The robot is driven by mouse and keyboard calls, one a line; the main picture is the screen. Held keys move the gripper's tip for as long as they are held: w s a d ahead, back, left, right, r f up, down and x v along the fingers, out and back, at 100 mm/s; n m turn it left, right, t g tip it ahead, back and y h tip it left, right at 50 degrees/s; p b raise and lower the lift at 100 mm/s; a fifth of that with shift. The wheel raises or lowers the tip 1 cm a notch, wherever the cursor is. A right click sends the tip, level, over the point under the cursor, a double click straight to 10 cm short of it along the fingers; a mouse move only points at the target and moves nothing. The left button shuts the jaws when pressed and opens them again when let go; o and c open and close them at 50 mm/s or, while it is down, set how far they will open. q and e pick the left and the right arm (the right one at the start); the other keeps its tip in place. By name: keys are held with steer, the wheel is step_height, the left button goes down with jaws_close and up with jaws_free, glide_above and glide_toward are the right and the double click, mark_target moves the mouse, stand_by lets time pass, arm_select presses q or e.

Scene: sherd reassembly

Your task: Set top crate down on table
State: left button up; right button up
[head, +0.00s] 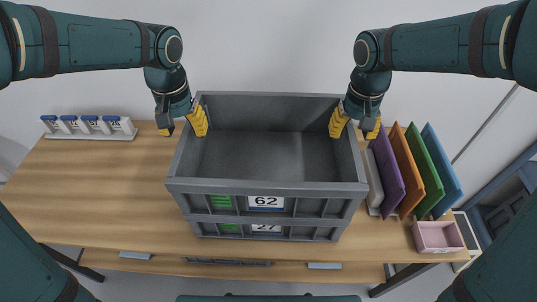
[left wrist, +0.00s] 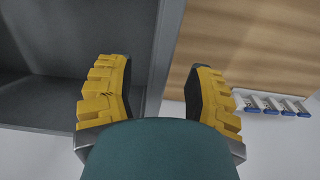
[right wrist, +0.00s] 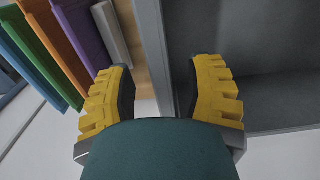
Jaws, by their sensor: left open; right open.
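The top crate (head: 318,189), grey, empty and labelled 62, sits upright on a second grey crate (head: 312,233) labelled 27, which stands on the wooden table (head: 100,205). My left gripper (head: 184,127) is open at the top crate's left wall, one finger inside and one outside. In the left wrist view the crate wall (left wrist: 163,60) runs between its yellow fingers. My right gripper (head: 355,128) is open in the same way at the right wall. In the right wrist view that wall (right wrist: 155,55) passes between the fingers. The lower crate's inside is hidden.
A white rack with blue-topped items (head: 90,128) stands at the back left. Purple, orange, green and blue upright panels (head: 410,170) stand close on the right, with a pink tray (head: 438,237) in front. The table left of the crates is clear.

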mark_target(189, 142)
arm_select(q)
steer(key=shift+f, duration=2.4)
arm_select(e)
steer(key=shift+f, duration=2.35)
arm_select(q)
steer(key=shift+o, duration=0.2)
arm_select(e)
steer(key=shift+o, duration=0.2)
arm_select(q)
jaws_close()
arm_select(e)
jaws_close()
